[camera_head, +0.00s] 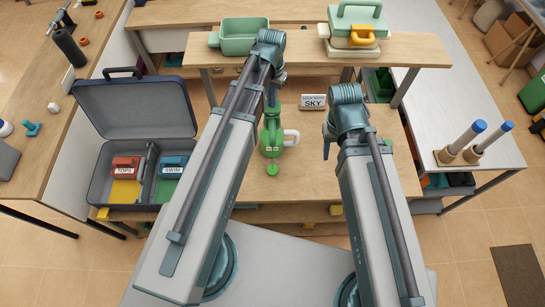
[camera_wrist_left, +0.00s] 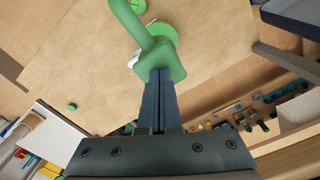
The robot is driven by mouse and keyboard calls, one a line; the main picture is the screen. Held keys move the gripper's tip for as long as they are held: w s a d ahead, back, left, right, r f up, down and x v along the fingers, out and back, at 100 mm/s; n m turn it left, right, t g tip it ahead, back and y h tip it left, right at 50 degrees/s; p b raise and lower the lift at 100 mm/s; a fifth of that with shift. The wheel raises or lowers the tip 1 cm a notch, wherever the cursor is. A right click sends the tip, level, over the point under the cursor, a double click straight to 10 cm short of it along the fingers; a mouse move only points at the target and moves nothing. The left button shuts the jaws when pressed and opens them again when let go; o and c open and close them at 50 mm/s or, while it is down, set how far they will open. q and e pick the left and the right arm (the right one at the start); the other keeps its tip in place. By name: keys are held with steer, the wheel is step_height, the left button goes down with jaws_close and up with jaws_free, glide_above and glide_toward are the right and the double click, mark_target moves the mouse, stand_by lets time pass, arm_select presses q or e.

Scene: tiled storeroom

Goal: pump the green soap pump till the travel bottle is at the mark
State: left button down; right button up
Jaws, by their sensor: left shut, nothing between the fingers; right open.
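The green soap pump (camera_head: 271,137) stands on the wooden table in the middle of the head view. Its green head and spout (camera_wrist_left: 150,32) fill the top middle of the left wrist view. My left gripper (camera_head: 272,99) is shut and empty, pointing down over the pump. In the wrist view its fingertips (camera_wrist_left: 160,73) are at the pump head; I cannot tell whether they touch. A white part (camera_head: 291,137) shows beside the pump; I cannot tell whether it belongs to the travel bottle. No fill mark is readable. My right gripper (camera_head: 327,150) is open, right of the pump.
A sign reading SKY (camera_head: 313,102) stands behind the pump. An open case (camera_head: 137,104) with red and teal items is at the left. A raised shelf (camera_head: 300,56) holds a green bin (camera_head: 239,46). A small green disc (camera_head: 272,169) is nearer me, and the table right of it is clear.

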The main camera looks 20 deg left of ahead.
arm_select(q)
steer(key=shift+f+b, duration=0.4)
steer(key=shift+f, duration=0.2)
steer(key=shift+r, duration=0.1)
steer(key=shift+r+p, duration=1.25)
steer(key=shift+p, duration=0.15)
steer(key=shift+f, duration=0.1)
